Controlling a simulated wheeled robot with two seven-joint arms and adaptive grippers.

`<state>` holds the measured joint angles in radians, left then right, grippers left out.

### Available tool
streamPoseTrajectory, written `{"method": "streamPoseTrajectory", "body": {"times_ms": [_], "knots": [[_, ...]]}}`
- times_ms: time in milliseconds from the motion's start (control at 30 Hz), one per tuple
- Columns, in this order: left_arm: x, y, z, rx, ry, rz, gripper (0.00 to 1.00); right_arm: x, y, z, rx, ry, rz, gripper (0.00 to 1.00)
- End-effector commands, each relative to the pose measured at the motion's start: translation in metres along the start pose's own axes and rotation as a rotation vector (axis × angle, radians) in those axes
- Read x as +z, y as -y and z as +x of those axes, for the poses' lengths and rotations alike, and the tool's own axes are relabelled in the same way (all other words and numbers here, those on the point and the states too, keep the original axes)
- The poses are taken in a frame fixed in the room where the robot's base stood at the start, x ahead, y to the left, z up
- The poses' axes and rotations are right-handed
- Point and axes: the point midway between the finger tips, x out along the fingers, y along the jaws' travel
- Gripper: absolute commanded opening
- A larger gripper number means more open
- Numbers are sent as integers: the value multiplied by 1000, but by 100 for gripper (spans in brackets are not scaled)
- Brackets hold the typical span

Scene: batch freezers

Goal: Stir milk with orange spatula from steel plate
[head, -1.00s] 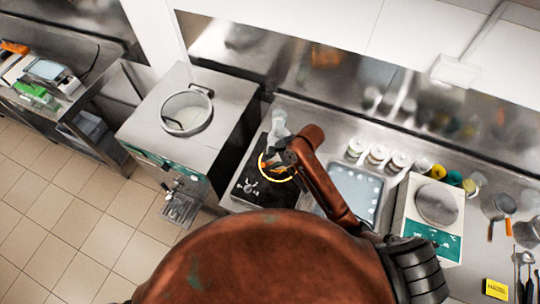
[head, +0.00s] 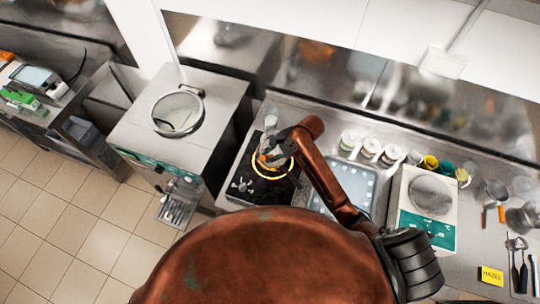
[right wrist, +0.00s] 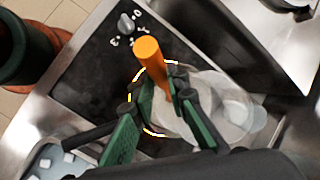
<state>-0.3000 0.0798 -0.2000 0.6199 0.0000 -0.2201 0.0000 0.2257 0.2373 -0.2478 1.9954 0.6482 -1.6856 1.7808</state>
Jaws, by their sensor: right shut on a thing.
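An orange spatula (right wrist: 152,62) stands with its handle end toward the camera in the right wrist view. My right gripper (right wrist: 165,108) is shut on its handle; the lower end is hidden. In the head view this gripper (head: 274,158) is over the black hot plate (head: 247,191), which has a glowing yellow-orange ring. A clear, whitish vessel (right wrist: 237,110) lies just beyond the fingers; it also shows in the head view (head: 270,122). I cannot tell its contents or whether the spatula is inside it. My left gripper is not in view.
A batch freezer (head: 218,99) with a round lid (head: 178,110) stands left of the hot plate. A tray with pale pieces (head: 365,176), several jars (head: 371,149) and a scale (head: 428,224) stand to the right. Tools lie at the far right.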

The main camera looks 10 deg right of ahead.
Motion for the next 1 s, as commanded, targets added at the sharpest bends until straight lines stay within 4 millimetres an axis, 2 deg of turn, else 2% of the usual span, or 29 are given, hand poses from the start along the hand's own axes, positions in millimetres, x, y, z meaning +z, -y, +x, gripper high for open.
{"method": "streamPoseTrajectory", "body": {"times_ms": [1000], "knots": [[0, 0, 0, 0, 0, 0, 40, 54, 1, -54, -2, 1, -1, 0]]}}
